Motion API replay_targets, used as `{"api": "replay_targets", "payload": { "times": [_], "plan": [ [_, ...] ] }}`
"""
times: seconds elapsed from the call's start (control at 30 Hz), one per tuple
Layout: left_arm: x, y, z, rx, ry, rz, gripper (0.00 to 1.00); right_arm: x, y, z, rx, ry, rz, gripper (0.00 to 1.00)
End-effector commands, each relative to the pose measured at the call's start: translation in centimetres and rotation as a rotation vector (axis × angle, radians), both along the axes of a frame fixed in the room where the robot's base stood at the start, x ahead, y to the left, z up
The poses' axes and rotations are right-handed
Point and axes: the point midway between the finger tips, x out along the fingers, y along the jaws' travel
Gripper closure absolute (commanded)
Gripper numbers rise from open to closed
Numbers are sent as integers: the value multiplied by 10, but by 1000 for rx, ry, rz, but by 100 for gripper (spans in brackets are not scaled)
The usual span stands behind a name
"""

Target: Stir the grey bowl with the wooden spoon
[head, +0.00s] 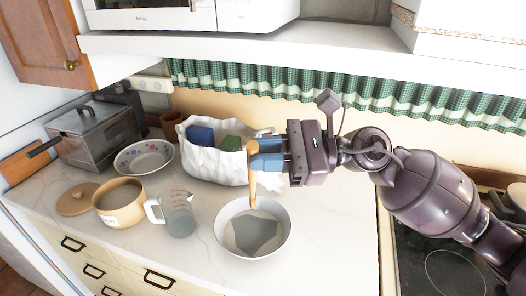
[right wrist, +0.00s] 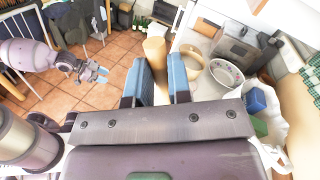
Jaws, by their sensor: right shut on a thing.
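The grey bowl (head: 282,241) stands on the pale counter in the head view, with a darker grey patch inside. The wooden spoon (head: 252,182) is upright above it, its lower end reaching inside the bowl's rim. Whether the tip touches the bottom I cannot tell. My right gripper (head: 262,155) is shut on the upper part of the spoon, above the bowl's back. In the right wrist view the spoon (right wrist: 155,60) shows between the blue fingers. My left gripper (right wrist: 96,73) appears small over the tiled floor in that view; its opening is unclear.
Left of the bowl are a measuring jug (head: 180,214), a tan pot (head: 119,204) and a patterned bowl (head: 143,158). A crumpled white bag (head: 212,165) stands close behind. A dark hob (head: 440,262) lies right; the counter between bowl and hob is clear.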

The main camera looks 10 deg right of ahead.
Motion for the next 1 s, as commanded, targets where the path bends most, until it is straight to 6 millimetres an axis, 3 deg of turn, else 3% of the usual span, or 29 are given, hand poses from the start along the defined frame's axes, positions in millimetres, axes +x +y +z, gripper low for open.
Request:
{"api": "replay_targets", "payload": {
  "times": [0.37,1.0],
  "plan": [
    [-5,1,-10,1,12,3,56,0,0,-11,0,1,0,100],
    [4,-1,-30,0,-6,-3,56,0,0,-57,0,1,0,100]
  ]
}}
